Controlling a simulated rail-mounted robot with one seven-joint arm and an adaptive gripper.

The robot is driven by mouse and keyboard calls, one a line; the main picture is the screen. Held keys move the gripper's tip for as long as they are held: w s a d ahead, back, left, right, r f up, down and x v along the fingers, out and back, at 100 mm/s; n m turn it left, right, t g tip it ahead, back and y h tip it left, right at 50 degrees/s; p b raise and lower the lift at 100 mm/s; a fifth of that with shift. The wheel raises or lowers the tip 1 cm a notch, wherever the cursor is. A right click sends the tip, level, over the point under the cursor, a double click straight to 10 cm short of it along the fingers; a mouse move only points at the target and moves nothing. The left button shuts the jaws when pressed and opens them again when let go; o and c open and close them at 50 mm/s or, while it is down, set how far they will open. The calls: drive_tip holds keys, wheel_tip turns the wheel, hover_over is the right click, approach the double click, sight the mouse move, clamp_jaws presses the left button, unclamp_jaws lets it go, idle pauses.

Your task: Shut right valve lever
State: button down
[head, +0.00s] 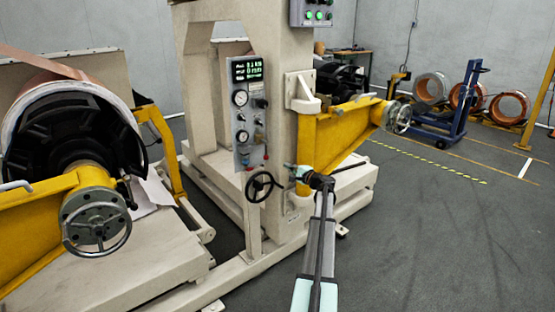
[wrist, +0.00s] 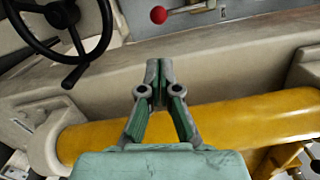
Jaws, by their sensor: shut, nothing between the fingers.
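In the head view my gripper (head: 291,169) is right of the panel's lower end.
A black handwheel (head: 261,186) stands below the panel and also shows at the upper left of the wrist view (wrist: 110,25). A yellow arm (head: 335,132) is close behind my gripper, and its yellow tube (wrist: 220,122) crosses under the fingers. Open floor (head: 430,230) lies right.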

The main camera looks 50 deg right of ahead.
drive_tip(key=shift+w, duration=0.1)
drive_tip(key=w, duration=0.3)
drive_tip(key=w+d, duration=0.1)
drive_tip(key=w, duration=0.2)
drive_tip(key=w+d+p, duration=0.1)
drive_tip(key=w, duration=0.2)
drive_tip(key=shift+w, duration=0.3)
drive_tip(key=shift+a, duration=0.1)
drive_tip(key=shift+a+f+m, duration=0.1)
drive_tip(key=shift+a+m, duration=0.1)
drive_tip(key=shift+m, duration=0.1)
